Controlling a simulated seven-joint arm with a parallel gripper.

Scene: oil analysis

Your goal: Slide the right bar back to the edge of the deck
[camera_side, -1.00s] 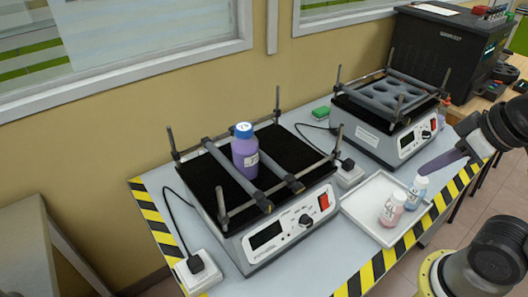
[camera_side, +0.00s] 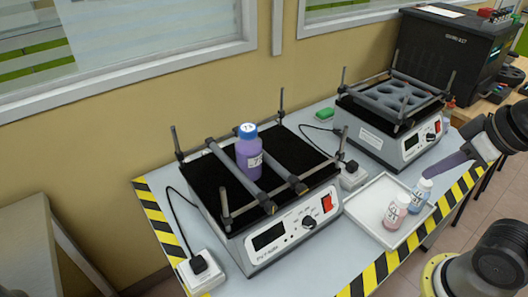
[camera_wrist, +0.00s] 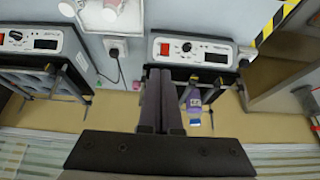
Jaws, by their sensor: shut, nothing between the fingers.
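The near shaker has a black deck (camera_side: 295,150) framed by rails and posts. The right bar (camera_side: 281,172) lies across it, well inward from the deck's right edge. The left bar (camera_side: 222,159) runs roughly parallel to it. A purple bottle (camera_side: 249,158) with a blue cap stands upright between the bars; whether the right bar touches it I cannot tell. My gripper (camera_side: 424,174) is shut and empty, right of the shaker and clear of the bar. Its closed fingers (camera_wrist: 161,72) hide part of the wrist view, where the bottle (camera_wrist: 193,101) also shows.
A white tray (camera_side: 365,224) with a pink bottle (camera_side: 395,211) and a blue bottle (camera_side: 420,193) lies right of the near shaker, close to my fingers in the picture. A second shaker (camera_side: 385,143) stands behind. Posts rise at the deck corners.

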